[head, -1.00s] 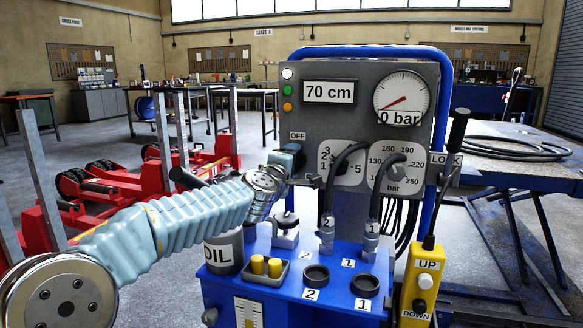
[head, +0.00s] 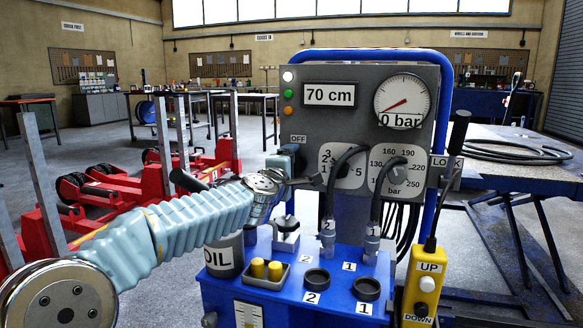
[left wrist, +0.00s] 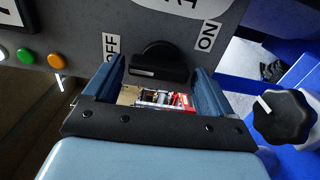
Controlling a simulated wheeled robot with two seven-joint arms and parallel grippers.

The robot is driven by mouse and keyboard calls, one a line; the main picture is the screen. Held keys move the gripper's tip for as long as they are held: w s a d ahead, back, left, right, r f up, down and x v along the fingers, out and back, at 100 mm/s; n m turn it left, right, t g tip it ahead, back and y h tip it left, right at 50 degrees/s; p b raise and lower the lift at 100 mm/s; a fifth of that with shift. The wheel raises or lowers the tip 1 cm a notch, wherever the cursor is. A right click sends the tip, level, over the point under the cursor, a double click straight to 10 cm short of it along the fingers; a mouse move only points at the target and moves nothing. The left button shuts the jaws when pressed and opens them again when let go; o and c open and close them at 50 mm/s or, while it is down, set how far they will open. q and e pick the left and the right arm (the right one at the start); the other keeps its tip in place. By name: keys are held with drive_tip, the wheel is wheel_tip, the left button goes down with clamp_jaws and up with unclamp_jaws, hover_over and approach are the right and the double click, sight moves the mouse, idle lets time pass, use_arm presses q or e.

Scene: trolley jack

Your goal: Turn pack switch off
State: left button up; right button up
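The pack switch (left wrist: 158,62) is a black round knob with a raised bar on the grey panel (left wrist: 75,22). In the left wrist view it sits between an OFF label (left wrist: 110,47) and an ON label (left wrist: 208,35). A white mark shows at the left end of its bar, on the OFF side. My left gripper (left wrist: 156,78) is open, its two blue fingers apart, one on each side of the knob's front. I cannot tell whether they touch it. In the head view my left gripper (head: 291,163) hides the knob beneath the OFF label (head: 299,139). My right gripper is out of view.
A black star knob (left wrist: 282,115) is close right of my gripper in the left wrist view. Hoses (head: 375,190) and a gauge (head: 403,102) are to its right in the head view. An oil can (head: 223,257) stands below my forearm. A yellow pendant (head: 424,285) hangs right.

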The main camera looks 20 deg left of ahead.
use_arm(q)
drive_tip(key=shift+o, duration=0.5)
drive_tip(key=s+b, duration=0.1)
drive_tip(key=s, duration=1.2)
drive_tip(key=shift+s+a, duration=0.2)
drive_tip(key=shift+s, duration=0.2)
